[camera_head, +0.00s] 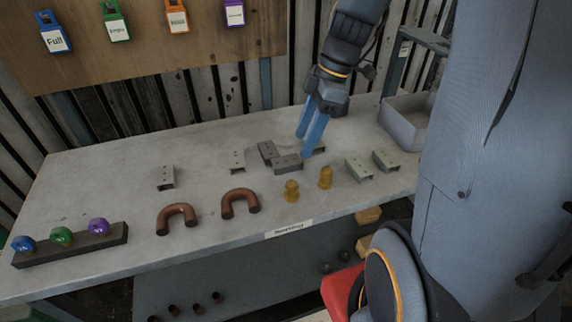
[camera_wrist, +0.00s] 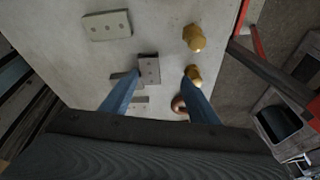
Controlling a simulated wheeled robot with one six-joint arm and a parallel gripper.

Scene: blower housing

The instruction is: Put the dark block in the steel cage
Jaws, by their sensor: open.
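Two dark grey blocks lie close together near the middle of the bench, a front one (camera_head: 287,163) and one behind it (camera_head: 268,151). My gripper (camera_head: 307,146) is open and empty, pointing down just above and behind the front dark block. In the wrist view my gripper (camera_wrist: 160,73) has its two blue fingers apart, with the front dark block (camera_wrist: 149,70) between their tips, closer to the left one. The left finger partly hides the other dark block. A grey open-topped metal box (camera_head: 405,125) stands at the bench's right end; I cannot tell if it is the steel cage.
Two brass fittings (camera_head: 291,190) (camera_head: 325,177) stand close in front of the dark blocks. Several lighter holed blocks (camera_head: 237,160) lie around them. Two copper U-bends (camera_head: 240,203) lie to the front left. A dark rack (camera_head: 75,247) with coloured knobs sits far left. The bench's back left is clear.

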